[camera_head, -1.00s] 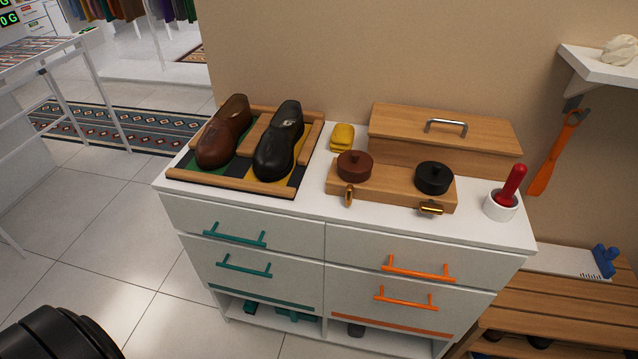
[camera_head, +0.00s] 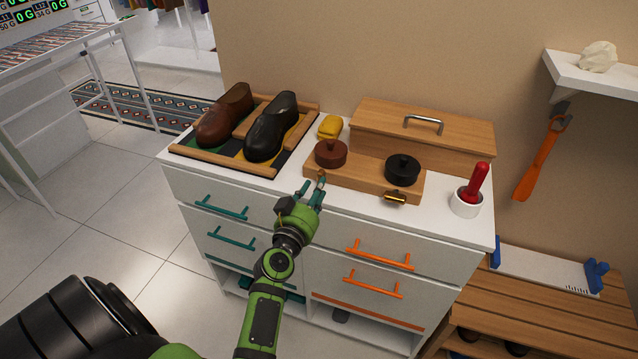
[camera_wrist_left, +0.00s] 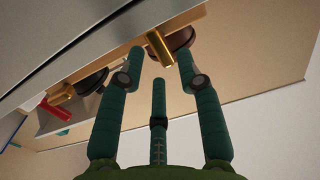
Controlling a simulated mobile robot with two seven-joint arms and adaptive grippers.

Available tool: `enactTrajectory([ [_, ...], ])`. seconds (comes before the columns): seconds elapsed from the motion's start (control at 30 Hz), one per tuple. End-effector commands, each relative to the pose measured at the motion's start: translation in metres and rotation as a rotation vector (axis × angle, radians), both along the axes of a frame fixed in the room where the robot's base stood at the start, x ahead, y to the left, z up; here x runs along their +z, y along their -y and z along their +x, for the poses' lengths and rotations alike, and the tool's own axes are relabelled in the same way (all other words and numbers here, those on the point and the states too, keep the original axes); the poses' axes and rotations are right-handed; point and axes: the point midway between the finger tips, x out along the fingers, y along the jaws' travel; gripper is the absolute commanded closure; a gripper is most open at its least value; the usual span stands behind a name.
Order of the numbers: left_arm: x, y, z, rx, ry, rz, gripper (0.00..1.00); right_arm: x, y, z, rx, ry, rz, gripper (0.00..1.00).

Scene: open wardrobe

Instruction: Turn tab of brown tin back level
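The brown tin (camera_head: 331,153) sits on the left of a wooden block on the white cabinet. Its brass tab (camera_head: 321,175) is at the block's front and points up and down, partly covered by my fingers. My left gripper (camera_head: 312,187) is just in front of this tab. In the left wrist view, my open fingers (camera_wrist_left: 159,64) are spread on either side of the brass tab (camera_wrist_left: 160,48), with the brown tin (camera_wrist_left: 178,40) behind it. I see a gap on both sides of the tab. My right gripper is out of view.
The black tin (camera_head: 402,170) has a brass tab (camera_head: 395,197) lying level. The wooden block (camera_head: 365,179) carries both tins. Shoes in a tray (camera_head: 227,171), a yellow cloth (camera_head: 331,126), a wooden box (camera_head: 450,140) and a white cup (camera_head: 466,202) stand around it.

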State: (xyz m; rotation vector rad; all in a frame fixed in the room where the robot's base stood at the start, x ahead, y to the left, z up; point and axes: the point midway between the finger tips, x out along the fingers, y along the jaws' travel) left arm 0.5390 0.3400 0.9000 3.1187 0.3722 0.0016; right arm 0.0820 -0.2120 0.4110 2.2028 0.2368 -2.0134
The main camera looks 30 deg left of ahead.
Motion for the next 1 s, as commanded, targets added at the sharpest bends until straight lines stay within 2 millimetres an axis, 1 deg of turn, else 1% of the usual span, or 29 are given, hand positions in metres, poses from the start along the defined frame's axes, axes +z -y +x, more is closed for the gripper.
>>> enactTrajectory([
  [0.03,0.001,-0.001,0.008,0.0,0.002,-0.001,0.65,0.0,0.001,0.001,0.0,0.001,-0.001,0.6],
  [0.1,0.0,-0.003,0.016,-0.001,0.0,-0.002,0.65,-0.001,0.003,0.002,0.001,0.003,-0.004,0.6],
  [0.2,-0.001,-0.005,0.023,-0.001,-0.001,-0.001,0.65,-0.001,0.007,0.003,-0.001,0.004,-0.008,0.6],
  [0.3,-0.001,-0.006,0.027,-0.001,-0.002,-0.001,0.65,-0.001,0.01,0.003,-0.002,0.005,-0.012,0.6],
  [0.53,-0.001,-0.006,0.027,-0.002,-0.002,0.0,0.65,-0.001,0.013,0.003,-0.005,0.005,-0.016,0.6],
  [0.57,-0.001,-0.006,0.027,-0.002,-0.002,0.0,0.73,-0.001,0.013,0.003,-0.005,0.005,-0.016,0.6],
  [0.6,-0.001,-0.006,0.027,-0.002,-0.002,0.0,0.89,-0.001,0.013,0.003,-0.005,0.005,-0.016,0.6],
  [0.63,-0.001,-0.006,0.027,-0.002,-0.002,0.001,1.0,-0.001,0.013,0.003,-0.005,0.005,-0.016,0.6],
  [1.0,0.0,-0.006,0.027,-0.002,0.004,-0.025,1.0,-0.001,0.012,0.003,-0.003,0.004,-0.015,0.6],
])
